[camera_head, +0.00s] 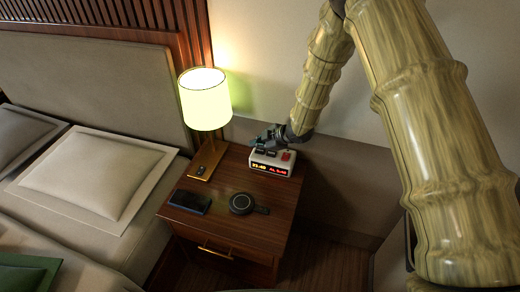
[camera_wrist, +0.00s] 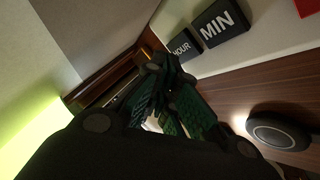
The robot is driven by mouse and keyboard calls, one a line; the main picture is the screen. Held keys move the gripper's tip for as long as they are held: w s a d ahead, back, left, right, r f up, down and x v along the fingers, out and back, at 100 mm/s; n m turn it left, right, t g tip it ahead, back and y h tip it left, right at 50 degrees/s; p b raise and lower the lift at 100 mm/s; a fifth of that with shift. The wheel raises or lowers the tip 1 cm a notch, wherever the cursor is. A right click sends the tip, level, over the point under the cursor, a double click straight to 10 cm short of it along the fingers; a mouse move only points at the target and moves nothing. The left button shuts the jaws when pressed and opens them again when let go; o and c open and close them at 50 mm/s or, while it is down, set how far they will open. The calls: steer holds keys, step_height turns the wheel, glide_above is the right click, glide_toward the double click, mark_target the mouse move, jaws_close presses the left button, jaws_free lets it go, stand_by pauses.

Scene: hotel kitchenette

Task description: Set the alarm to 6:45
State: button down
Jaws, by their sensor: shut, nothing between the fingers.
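The alarm clock (camera_head: 271,164) is a pale box on the far right part of the nightstand. Its front display has yellowish digits on the left and red ones with "AL" on the right, too small to read surely. The wrist view shows its black HOUR button (camera_wrist: 184,47) and MIN button (camera_wrist: 219,21), and a red button (camera_wrist: 306,6) beyond. My gripper (camera_head: 262,139) is shut and empty at the clock's left rear top. In the wrist view its green-padded fingertips (camera_wrist: 164,68) are close beside the HOUR button; I cannot tell whether they touch it.
The nightstand (camera_head: 225,238) also holds a lit lamp (camera_head: 205,100) at left, a dark phone (camera_head: 189,202), and a round black device (camera_head: 242,203) in front of the clock. The wall is close behind the clock; a bed (camera_head: 85,170) stands at left.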

mark_target(258, 152)
steer(key=shift+r, duration=0.2)
steer(key=shift+r+p, duration=1.95)
steer(key=shift+r, duration=0.45)
stand_by(0.4)
